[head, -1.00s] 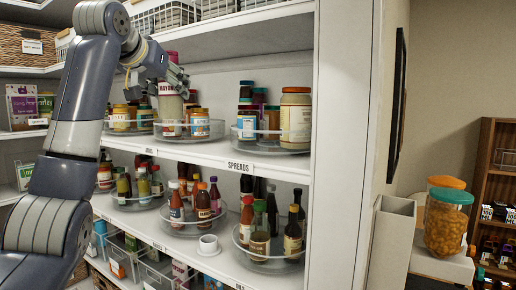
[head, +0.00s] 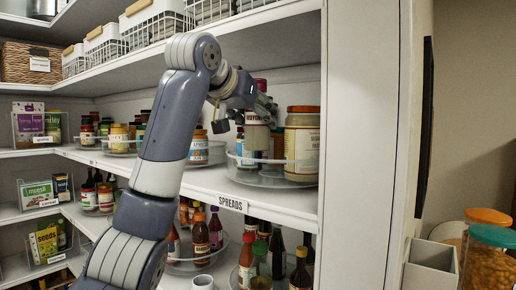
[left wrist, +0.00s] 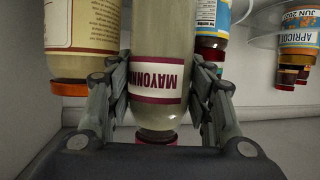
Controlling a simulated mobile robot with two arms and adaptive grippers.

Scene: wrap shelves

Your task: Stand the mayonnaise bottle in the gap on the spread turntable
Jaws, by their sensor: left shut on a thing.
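My left gripper (head: 250,103) is shut on the mayonnaise bottle (head: 257,139), a pale bottle with a dark red cap and label. In the left wrist view the bottle (left wrist: 158,28) appears upside down, with the gripper's fingers (left wrist: 160,95) on both sides. In the head view the bottle is upright over the spread turntable (head: 270,181), between a large jar with an orange-brown lid (head: 302,145) and a blue-labelled jar (head: 240,150). I cannot tell whether its base touches the turntable. My right gripper is not in view.
The turntable stands on the white shelf above the SPREADS label (head: 233,203). The shelf unit's end panel (head: 355,150) rises to the right. Another turntable with jars (head: 198,148) stands to the left. Bottles (head: 200,238) fill the shelf below.

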